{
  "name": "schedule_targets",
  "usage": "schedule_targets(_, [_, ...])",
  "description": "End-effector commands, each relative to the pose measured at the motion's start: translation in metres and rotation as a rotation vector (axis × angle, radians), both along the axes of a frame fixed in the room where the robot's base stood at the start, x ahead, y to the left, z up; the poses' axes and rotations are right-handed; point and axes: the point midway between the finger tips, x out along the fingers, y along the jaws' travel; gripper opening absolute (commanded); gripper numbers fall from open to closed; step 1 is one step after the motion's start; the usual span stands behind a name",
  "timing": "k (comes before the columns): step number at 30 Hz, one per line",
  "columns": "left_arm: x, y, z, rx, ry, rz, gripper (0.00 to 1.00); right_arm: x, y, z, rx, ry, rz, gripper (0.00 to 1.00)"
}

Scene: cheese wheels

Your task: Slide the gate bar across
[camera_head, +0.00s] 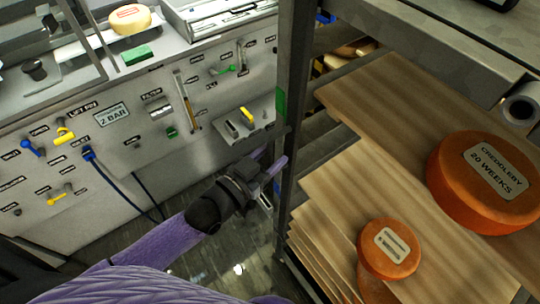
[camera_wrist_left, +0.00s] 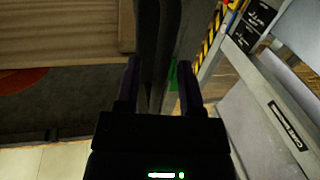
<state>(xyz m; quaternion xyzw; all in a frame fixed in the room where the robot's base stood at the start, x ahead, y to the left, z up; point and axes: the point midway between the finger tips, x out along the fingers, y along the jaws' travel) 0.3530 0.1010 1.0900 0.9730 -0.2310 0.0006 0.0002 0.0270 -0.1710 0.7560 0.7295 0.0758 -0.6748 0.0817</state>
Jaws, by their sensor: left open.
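My left gripper (camera_head: 272,163) is open and empty beside the dark metal post (camera_head: 294,80) of the rack. Its two fingers point toward the post. In the left wrist view the left gripper (camera_wrist_left: 158,66) has its fingers apart, with the dark post (camera_wrist_left: 150,35) beyond and between them. A green block (camera_head: 281,103) is on the post, above the gripper. I cannot tell for sure which part is the gate bar. My right gripper is not in view.
Wooden shelves (camera_head: 355,205) at the right hold a large orange cheese wheel (camera_head: 460,195) and a smaller orange one (camera_head: 372,262). A grey control panel (camera_head: 110,150) with levers and labels stands at the left. A yellow handle (camera_head: 246,115) sits near the post.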

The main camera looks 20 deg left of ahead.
Motion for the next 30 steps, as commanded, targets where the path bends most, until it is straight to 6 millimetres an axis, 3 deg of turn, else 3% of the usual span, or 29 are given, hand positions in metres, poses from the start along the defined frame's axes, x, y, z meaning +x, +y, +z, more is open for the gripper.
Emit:
schedule_targets(6, [0.000,0.000,0.000,0.000,0.001,0.000,0.48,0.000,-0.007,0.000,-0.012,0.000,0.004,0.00])
schedule_targets(13, [0.000,0.000,0.000,0.000,0.001,0.000,0.00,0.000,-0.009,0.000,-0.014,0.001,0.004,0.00])
schedule_targets(30, [0.000,0.000,-0.001,0.001,0.002,0.000,0.00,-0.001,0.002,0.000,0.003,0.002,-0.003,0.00])
